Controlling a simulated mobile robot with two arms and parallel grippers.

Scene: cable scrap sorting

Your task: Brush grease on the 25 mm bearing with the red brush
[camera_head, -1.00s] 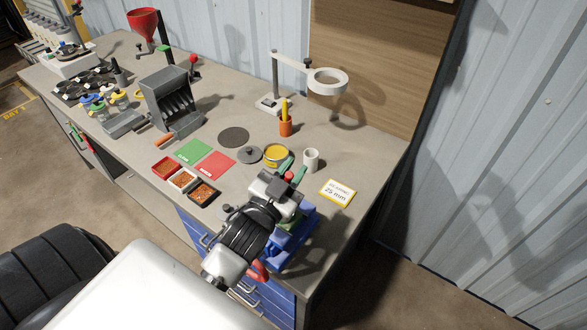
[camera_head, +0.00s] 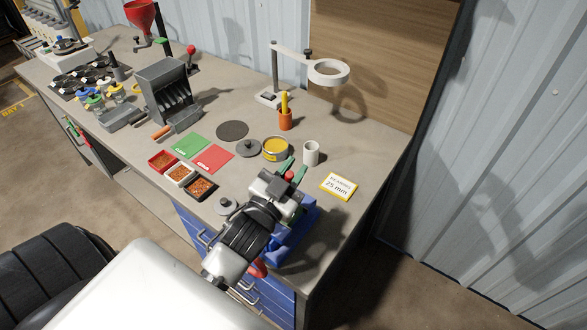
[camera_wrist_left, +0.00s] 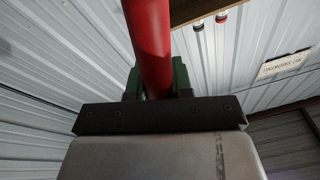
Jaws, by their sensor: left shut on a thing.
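My left gripper (camera_head: 290,173) is shut on the red brush, whose red end (camera_head: 289,176) shows between the green fingers. In the left wrist view the red handle (camera_wrist_left: 150,45) stands up between the fingers; the bristles are out of sight. The open yellow grease tin (camera_head: 276,149) stands just behind the gripper, apart from it, with its grey lid (camera_head: 248,148) beside it on the left. A sign reading 25 mm (camera_head: 339,187) lies to the right. I cannot make out the bearing. A blue fixture (camera_head: 300,235) is partly hidden under my left arm. My right gripper is not in view.
A white cup (camera_head: 311,153) stands close right of the gripper. Behind are an orange holder (camera_head: 285,120) with a yellow handle and a ring magnifier (camera_head: 328,72). Red and green mats (camera_head: 214,159) and small trays lie left. The bench's right edge is near.

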